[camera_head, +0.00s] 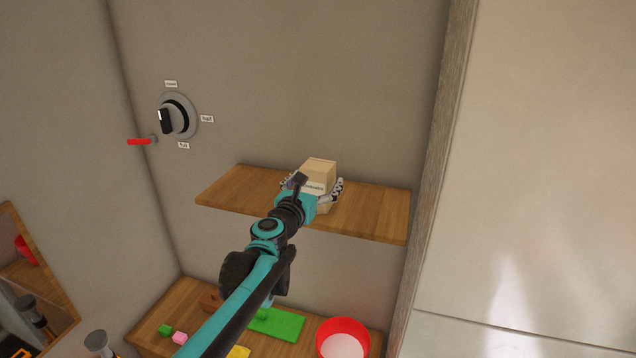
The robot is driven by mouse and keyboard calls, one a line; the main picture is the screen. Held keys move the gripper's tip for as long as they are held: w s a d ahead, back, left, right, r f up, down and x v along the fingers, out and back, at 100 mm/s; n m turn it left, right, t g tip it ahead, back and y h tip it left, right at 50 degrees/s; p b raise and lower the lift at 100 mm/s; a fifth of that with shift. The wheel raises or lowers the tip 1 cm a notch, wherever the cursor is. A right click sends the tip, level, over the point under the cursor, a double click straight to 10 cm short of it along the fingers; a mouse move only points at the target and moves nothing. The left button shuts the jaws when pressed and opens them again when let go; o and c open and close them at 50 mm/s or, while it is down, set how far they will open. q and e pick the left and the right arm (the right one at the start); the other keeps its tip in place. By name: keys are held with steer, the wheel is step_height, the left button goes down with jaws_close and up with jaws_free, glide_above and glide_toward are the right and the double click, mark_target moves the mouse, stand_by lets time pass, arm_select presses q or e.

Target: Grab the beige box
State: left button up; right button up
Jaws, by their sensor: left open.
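The beige box (319,168) stands upright on the wooden wall shelf (375,210), near its middle. My left gripper (313,186) is at the shelf with its fingers spread, one on each side of the box. The fingers are open, and I cannot tell whether either one touches the box. The gripper and wrist hide the lower front of the box. My right gripper is not in view.
A dial (177,116) and a red handle (140,141) are on the wall at the upper left. Below the shelf, a lower wooden surface holds a red bowl (343,329), a green board (278,325) and small coloured blocks. A pale panel (540,180) stands at right.

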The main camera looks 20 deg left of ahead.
arm_select(q)
steer(key=shift+w+d, duration=0.1)
steer(key=shift+w, duration=0.3)
steer(key=shift+s, duration=0.15)
steer(key=shift+c, duration=0.9)
steer(key=c, duration=1.2)
steer(key=shift+r, duration=0.1)
